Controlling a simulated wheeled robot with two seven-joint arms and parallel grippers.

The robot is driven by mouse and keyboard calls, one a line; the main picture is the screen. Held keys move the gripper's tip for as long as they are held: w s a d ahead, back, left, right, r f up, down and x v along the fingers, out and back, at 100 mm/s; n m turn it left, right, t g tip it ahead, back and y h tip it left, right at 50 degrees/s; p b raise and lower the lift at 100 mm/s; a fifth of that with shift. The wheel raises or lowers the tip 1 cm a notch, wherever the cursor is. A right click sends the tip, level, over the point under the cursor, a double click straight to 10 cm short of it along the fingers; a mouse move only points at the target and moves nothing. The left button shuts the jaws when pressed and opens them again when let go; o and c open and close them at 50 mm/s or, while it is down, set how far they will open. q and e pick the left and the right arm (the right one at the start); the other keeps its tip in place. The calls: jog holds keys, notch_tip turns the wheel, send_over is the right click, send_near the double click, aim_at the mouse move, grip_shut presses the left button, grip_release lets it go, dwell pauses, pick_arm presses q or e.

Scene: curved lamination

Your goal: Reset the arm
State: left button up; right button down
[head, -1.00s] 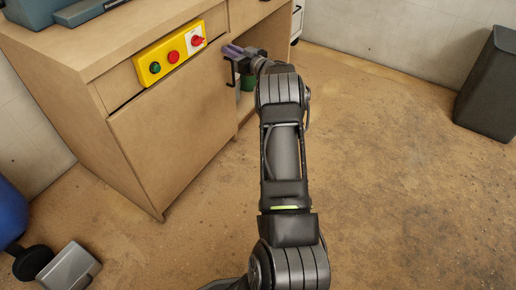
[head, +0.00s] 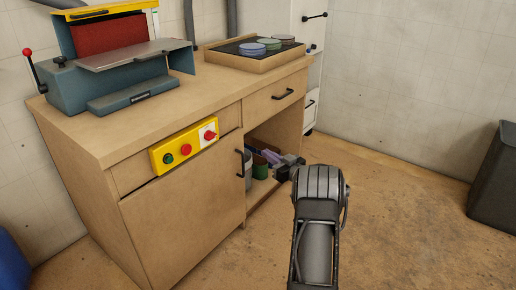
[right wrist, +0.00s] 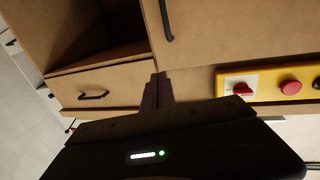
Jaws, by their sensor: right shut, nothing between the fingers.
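In the head view my right arm reaches up from the bottom to the wooden cabinet (head: 185,235). My right gripper (head: 263,154), with purplish fingers, is shut and empty. It shows in front of the cabinet's open compartment, just right of the black door handle (head: 242,163), apart from it. In the right wrist view the shut fingers (right wrist: 157,92) show against the cabinet front, between the drawer and the yellow button panel. The arm's near link hides part of the floor. My left gripper is not in view.
A blue-grey machine (head: 120,65) and a tray (head: 250,62) with coloured discs stand on the cabinet top. A yellow button panel (head: 185,148) is on the front. A dark bin (head: 495,180) stands right; floor between is clear.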

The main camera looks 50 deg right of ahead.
jog(key=shift+s, duration=0.85)
